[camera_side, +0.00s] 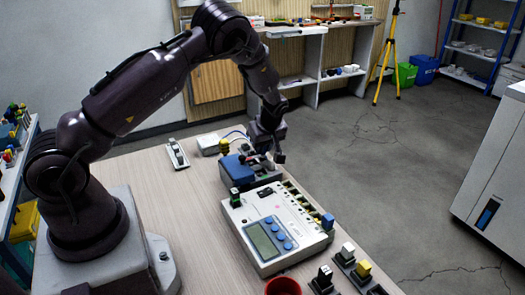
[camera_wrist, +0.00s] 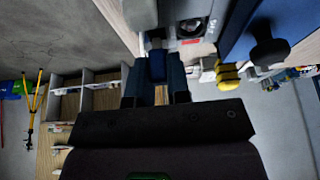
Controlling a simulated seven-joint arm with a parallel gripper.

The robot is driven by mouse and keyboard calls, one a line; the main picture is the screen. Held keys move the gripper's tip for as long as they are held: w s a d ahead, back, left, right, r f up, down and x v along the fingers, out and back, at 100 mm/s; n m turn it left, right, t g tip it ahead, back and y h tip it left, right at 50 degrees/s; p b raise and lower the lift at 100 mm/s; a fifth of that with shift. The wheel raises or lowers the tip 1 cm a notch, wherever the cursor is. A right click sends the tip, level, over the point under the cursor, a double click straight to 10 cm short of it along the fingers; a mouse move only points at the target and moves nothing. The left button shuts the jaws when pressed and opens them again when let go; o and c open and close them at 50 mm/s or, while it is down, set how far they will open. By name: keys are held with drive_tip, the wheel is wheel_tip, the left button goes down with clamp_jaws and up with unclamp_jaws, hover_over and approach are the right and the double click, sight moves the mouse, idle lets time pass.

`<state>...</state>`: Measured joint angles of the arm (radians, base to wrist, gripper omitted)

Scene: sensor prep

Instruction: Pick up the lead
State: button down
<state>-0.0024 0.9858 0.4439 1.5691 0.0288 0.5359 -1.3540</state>
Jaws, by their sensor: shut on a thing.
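My gripper (camera_side: 268,151) is at the far side of the table, low beside a blue box-shaped unit (camera_side: 233,168). In the wrist view my gripper (camera_wrist: 157,82) is shut on a small blue piece between its fingers, which looks like the plug of the lead (camera_wrist: 157,64). The plug is close to a grey face with a round dark socket (camera_wrist: 192,27); I cannot tell whether they touch. In the side view the fingers hide the held piece.
A white meter (camera_side: 262,241) with a display and blue buttons stands in front of my gripper. A red cup (camera_side: 283,287) and small black holders with white and yellow blocks (camera_side: 363,268) are at the near edge. A yellow-topped piece (camera_side: 224,146) stands behind the blue unit.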

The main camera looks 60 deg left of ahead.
drive_tip(key=s+d+r, duration=0.3)
drive_tip(key=s+r, duration=0.3)
drive_tip(key=r, duration=0.2)
drive_tip(key=s+d+r, duration=0.3)
drive_tip(key=s+r, duration=0.4)
drive_tip(key=r, duration=0.2)
drive_tip(key=w+a+f+m+t+h, duration=0.1)
drive_tip(key=w+a+m+t+h, duration=0.35)
drive_tip(key=w+a+m, duration=1.15)
drive_tip(key=shift+s+d+f+m, duration=0.35)
drive_tip(key=shift+s+d+f, duration=0.1)
drive_tip(key=shift+f, duration=2.45)
drive_tip(key=shift+s+d+f+m, duration=0.3)
drive_tip(key=shift+s+d+f, duration=0.2)
drive_tip(key=shift+f, duration=2.4)
drive_tip(key=shift+s+d+f+m, duration=0.35)
drive_tip(key=shift+s+d+f, duration=0.1)
drive_tip(key=shift+f, duration=2.45)
drive_tip(key=shift+f, duration=1.15)
